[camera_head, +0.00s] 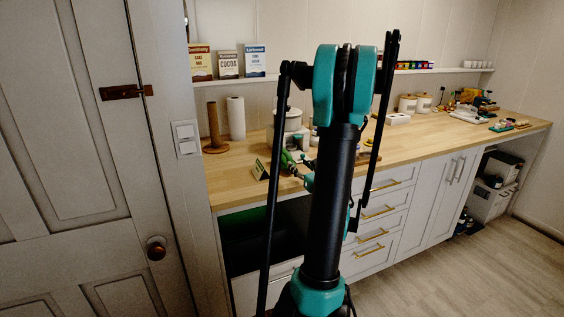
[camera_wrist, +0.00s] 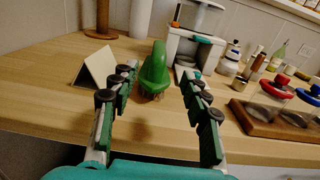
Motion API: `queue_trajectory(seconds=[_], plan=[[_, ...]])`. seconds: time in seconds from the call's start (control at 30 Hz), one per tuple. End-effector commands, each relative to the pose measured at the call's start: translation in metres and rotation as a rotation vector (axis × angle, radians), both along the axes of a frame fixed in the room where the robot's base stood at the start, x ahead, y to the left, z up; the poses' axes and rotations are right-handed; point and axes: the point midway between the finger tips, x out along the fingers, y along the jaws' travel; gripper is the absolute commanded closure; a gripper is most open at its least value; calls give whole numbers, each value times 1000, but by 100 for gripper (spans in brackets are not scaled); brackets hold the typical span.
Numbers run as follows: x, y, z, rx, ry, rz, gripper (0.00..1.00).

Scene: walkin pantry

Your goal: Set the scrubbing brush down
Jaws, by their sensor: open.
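The scrubbing brush (camera_wrist: 155,66) has a green handle with brownish bristles beneath. It is on the wooden counter (camera_wrist: 50,88), bristles down, near the front edge. It also shows as a green shape on the counter in the head view (camera_head: 287,159), beside my arm. My gripper (camera_wrist: 158,80) is open, with one finger on each side of the brush and a visible gap to each. The brush appears to rest on the counter, but its exact contact is hard to see.
A folded card (camera_wrist: 100,68) stands just left of the brush. A white appliance (camera_wrist: 188,50) stands close behind it. A wooden tray (camera_wrist: 250,122) with red- and blue-topped items is at the right, with several bottles behind. The counter's left front is clear.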

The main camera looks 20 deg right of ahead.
Motion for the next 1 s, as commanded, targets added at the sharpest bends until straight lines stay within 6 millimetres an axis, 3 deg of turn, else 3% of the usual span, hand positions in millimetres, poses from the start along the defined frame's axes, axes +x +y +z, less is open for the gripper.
queue_trajectory(seconds=[0.2,0.4,0.77,1.0], plan=[[45,4,0,-2,1,4,54],[78,5,0,-3,1,4,54],[101,6,-1,-4,1,3,54],[134,8,-3,-4,1,3,54]])
